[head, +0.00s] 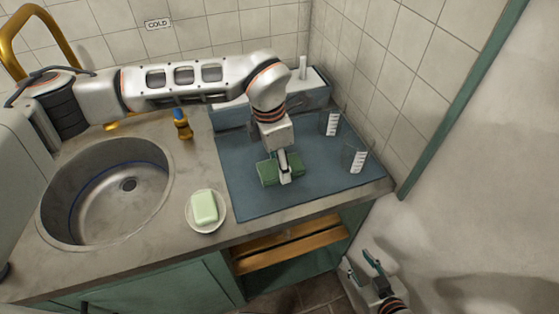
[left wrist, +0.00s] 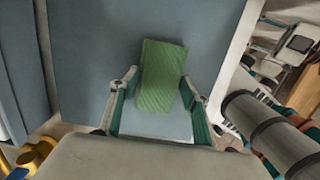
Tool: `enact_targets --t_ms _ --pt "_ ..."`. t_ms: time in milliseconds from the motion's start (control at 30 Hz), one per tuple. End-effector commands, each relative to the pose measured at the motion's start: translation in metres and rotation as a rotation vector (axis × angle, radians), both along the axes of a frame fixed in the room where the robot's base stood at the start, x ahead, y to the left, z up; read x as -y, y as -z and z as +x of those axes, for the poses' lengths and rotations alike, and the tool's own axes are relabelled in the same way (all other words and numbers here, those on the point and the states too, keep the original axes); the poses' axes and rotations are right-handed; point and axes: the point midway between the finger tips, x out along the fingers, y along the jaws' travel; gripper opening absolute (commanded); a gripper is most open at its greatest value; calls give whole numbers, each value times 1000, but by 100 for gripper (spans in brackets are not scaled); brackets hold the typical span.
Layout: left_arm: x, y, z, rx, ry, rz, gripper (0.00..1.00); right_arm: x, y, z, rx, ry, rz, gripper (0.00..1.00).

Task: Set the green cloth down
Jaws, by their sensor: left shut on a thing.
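The green cloth (head: 267,173) is a small folded pad at the blue-grey mat (head: 245,203) on the counter. My left gripper (head: 285,176) points down over its middle and is shut on it, with cloth showing on both sides of the fingers. I cannot tell whether the cloth touches the mat. In the left wrist view the ribbed cloth (left wrist: 160,78) lies between the fingertips (left wrist: 160,82). My right gripper (head: 362,268) is low at the right, beyond the counter's front edge, with its fingers apart and nothing between them.
A grey trough (head: 312,92) is behind. A soap bar (head: 204,207) on a white dish is left of the mat, beside the round sink (head: 105,200). The mat's front is clear.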

Motion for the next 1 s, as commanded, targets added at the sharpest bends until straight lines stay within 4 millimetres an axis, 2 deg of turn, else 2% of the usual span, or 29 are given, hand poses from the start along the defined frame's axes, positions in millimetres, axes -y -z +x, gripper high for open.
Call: enact_targets --t_ms 300,333,400,767,867,1000 --pt "0 3 0 1 1 0 23 1 5 -1 -3 0 -2 34" --pt "0 3 0 1 0 -1 52 1 5 -1 -3 0 -2 34" --pt "0 2 0 1 0 -1 63 1 5 -1 -5 0 -2 34" --pt "0 0 0 1 0 -1 63 1 3 -1 -4 0 -2 34" --pt "0 -8 1 4 0 -1 63 1 2 0 -2 0 -1 34" --pt "-3 -31 0 6 1 -2 63 0 4 1 1 -1 0 34"
